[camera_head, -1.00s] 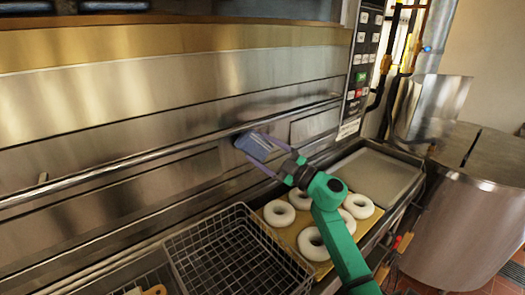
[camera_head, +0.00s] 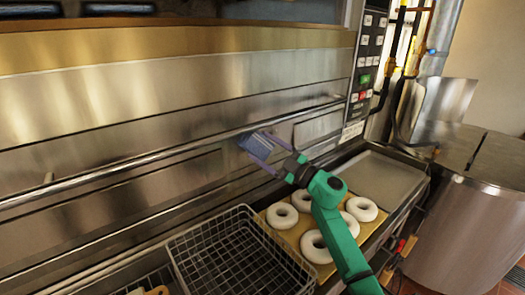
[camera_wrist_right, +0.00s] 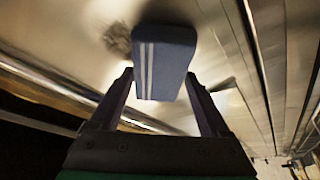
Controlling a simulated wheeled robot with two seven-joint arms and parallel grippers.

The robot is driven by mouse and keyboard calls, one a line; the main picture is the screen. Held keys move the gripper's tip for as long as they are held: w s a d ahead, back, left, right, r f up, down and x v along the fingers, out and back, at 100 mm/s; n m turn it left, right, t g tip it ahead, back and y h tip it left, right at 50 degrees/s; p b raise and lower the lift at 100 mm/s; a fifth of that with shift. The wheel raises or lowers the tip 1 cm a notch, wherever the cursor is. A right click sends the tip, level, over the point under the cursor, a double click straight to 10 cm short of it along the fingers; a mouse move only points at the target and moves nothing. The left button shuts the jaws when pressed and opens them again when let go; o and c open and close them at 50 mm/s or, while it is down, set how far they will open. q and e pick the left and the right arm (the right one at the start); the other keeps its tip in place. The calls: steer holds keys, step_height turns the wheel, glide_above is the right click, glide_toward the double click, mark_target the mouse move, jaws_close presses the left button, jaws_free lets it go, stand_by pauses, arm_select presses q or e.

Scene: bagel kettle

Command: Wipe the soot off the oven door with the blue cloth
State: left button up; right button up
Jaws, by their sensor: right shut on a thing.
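The blue cloth (camera_head: 257,148), a folded pad with pale stripes, is between the fingers of my right gripper (camera_head: 270,152). In the right wrist view the cloth (camera_wrist_right: 165,62) sits between the tips of my right gripper (camera_wrist_right: 158,85), which is shut on it. The cloth is at the steel oven door (camera_head: 120,122), by the long handle bar; whether it touches the door I cannot tell. A dark soot smudge (camera_wrist_right: 117,38) shows on the door just left of the cloth in the wrist view. In the head view I cannot make out the soot. My left gripper is out of view.
A long handle bar (camera_head: 130,164) crosses the door. Below are a wire basket (camera_head: 240,262) and a tray of white bagels (camera_head: 312,246). An empty tray (camera_head: 380,178) is at the right, under a control panel (camera_head: 365,75).

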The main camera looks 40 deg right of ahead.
mark_target(270, 142)
steer(key=shift+s+d, duration=0.1)
steer(key=shift+d, duration=1.45)
steer(key=d+b, duration=0.2)
steer(key=d, duration=0.4)
steer(key=shift+d, duration=0.65)
steer(key=shift+r, duration=0.1)
steer(key=a+p, duration=0.2)
steer(key=a, duration=0.1)
steer(key=shift+r, duration=0.1)
steer(key=a+p, duration=0.2)
steer(key=a, duration=0.1)
steer(key=shift+a, duration=0.4)
steer(key=shift+a+p, duration=0.3)
steer(key=shift+a, duration=0.15)
steer(key=shift+a+p, duration=0.5)
steer(key=shift+a, duration=0.05)
steer(key=shift+a+p, duration=0.45)
steer(key=shift+a, duration=0.8)
